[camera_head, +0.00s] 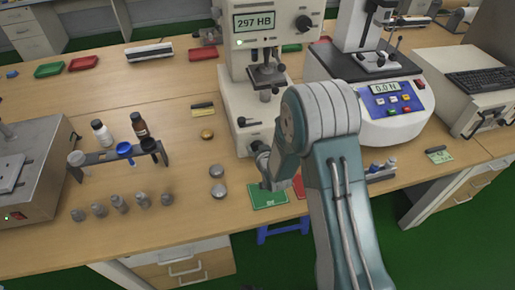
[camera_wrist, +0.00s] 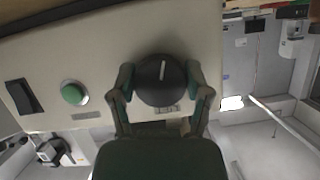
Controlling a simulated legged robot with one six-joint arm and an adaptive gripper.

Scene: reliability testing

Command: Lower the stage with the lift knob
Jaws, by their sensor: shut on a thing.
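The lift knob (camera_wrist: 158,90) is a round black dial with a white line, on a pale panel in the wrist view. The fingers of my gripper (camera_wrist: 160,75) are closed around it, one on each side. In the head view my gripper (camera_head: 267,168) is at the lower front of the white hardness tester (camera_head: 238,97), and the knob is mostly hidden there. The stage (camera_head: 267,76) is a dark plate on a post beneath the tester's head. The tester's display (camera_head: 254,22) reads 297 HB.
A green button (camera_wrist: 74,93) and black switch (camera_wrist: 23,97) share the knob's panel. Right of my arm stands a force tester (camera_head: 390,105) reading 0.0 N. A bottle rack (camera_head: 100,158) and several metal samples (camera_head: 119,203) stand left. A green card (camera_head: 267,196) lies below my gripper.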

